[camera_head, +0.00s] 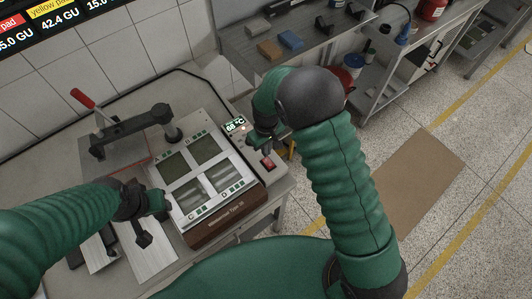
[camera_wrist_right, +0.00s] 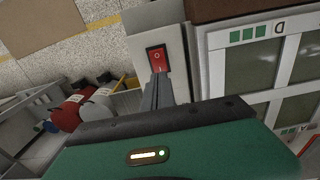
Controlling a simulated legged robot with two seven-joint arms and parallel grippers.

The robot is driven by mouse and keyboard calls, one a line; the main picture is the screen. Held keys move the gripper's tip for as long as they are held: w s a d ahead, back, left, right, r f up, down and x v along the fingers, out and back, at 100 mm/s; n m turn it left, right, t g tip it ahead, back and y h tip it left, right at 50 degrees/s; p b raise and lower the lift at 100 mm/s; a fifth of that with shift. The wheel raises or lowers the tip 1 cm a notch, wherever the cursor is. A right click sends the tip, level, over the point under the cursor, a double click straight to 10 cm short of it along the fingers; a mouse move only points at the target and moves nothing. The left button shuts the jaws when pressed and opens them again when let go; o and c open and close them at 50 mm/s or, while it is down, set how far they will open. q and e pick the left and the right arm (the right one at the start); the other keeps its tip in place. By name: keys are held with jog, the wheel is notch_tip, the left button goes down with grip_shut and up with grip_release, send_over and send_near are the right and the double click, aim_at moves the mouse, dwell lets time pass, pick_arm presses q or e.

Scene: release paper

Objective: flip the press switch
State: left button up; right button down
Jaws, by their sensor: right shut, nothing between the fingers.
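The press switch (camera_head: 268,163) is a small red rocker set in the grey side box of the press, at its right front corner. In the right wrist view the switch (camera_wrist_right: 156,59) shows upright in a black frame, with white marks. My right gripper (camera_head: 264,140) is shut and empty beside the switch in the head view. In the right wrist view its closed fingertips (camera_wrist_right: 158,80) sit just below the switch's lower edge; I cannot tell whether they touch. My left gripper (camera_head: 162,203) is at the left front edge of the press, its fingers too small to judge.
The press (camera_head: 213,228) has several windowed panels and a lit temperature display (camera_head: 235,125). A lever device with a red handle (camera_head: 82,97) stands to its left. A grey shelf (camera_head: 240,45) with small blocks is behind. A brown mat (camera_head: 425,180) lies on the floor at right.

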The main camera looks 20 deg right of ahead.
aim_at(269, 163)
notch_tip(269, 163, down, 4)
jog(key=shift+f+p, duration=0.15)
jog(key=shift+p, duration=0.35)
jog(key=shift+s+d, duration=0.1)
jog(key=shift+s+d+r+p, duration=0.15)
jog(key=shift+s+r+p, duration=0.1)
jog(key=shift+s+p, duration=0.1)
jog(key=shift+s+d, duration=0.1)
jog(key=shift+s, duration=0.15)
